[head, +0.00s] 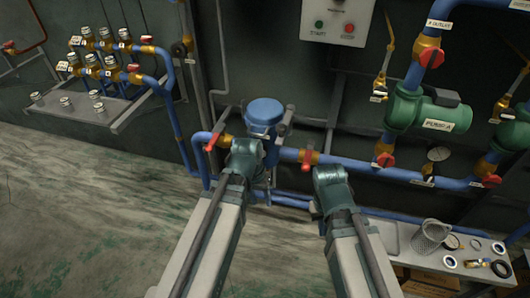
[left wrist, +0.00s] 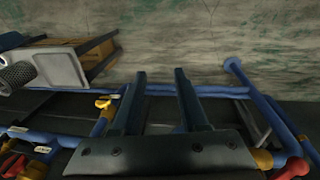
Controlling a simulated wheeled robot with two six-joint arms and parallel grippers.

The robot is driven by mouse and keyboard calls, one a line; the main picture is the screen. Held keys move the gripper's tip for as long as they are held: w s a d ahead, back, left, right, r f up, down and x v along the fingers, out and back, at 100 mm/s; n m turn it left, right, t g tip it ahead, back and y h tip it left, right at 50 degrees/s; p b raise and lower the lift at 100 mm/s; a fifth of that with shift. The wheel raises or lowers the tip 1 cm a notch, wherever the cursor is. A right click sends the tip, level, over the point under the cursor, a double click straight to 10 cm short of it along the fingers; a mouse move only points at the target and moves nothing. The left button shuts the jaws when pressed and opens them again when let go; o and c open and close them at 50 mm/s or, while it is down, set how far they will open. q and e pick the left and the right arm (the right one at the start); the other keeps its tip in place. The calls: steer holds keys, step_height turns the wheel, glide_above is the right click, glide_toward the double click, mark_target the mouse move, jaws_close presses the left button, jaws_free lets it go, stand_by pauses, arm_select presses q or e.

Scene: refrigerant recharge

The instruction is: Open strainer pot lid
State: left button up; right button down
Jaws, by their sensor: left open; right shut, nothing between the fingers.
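The strainer pot (head: 271,150) stands upright on the blue pipe line in the middle of the head view. Its round blue lid (head: 264,112) is on top, seated on the pot. My left gripper (head: 246,150) is just in front of and below the lid in the head view, hiding part of the pot. In the left wrist view its two fingers (left wrist: 160,75) are apart with nothing between them. I cannot see the lid in that view. My right gripper (head: 330,178) is right of the pot, empty and shut, its fingers mostly hidden behind the wrist.
Red-handled valves (head: 212,142) and (head: 309,158) flank the pot. A bench (head: 392,238) at right holds a mesh strainer basket (head: 430,237), rings and a gauge. Green pump A (head: 410,112) and a start/stop panel (head: 337,22) are on the wall. Floor at left is clear.

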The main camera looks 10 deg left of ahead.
arm_select(q)
step_height(320, 180, down, 5)
steer(key=w+a+n+t+h+b, duration=0.1)
steer(key=w+a+n+h+b, duration=0.1)
steer(key=w+h+b, duration=0.15)
steer(key=n+t+h+b, duration=0.1)
steer(key=n+t+h, duration=0.6)
steer(key=n+t, duration=0.15)
glide_toward(260, 135)
steer(key=shift+t, duration=0.35)
steer(key=x, duration=0.4)
steer(key=b+x, duration=0.1)
steer(key=x, duration=0.3)
steer(key=f+b+x, duration=0.1)
steer(key=x, duration=0.3)
steer(key=shift+w+a, duration=0.2)
steer(key=shift+w, duration=0.2)
arm_select(e)
step_height(260, 135, down, 9)
arm_select(q)
jaws_close()
steer(key=shift+s+m, duration=0.15)
steer(key=shift+m, duration=0.1)
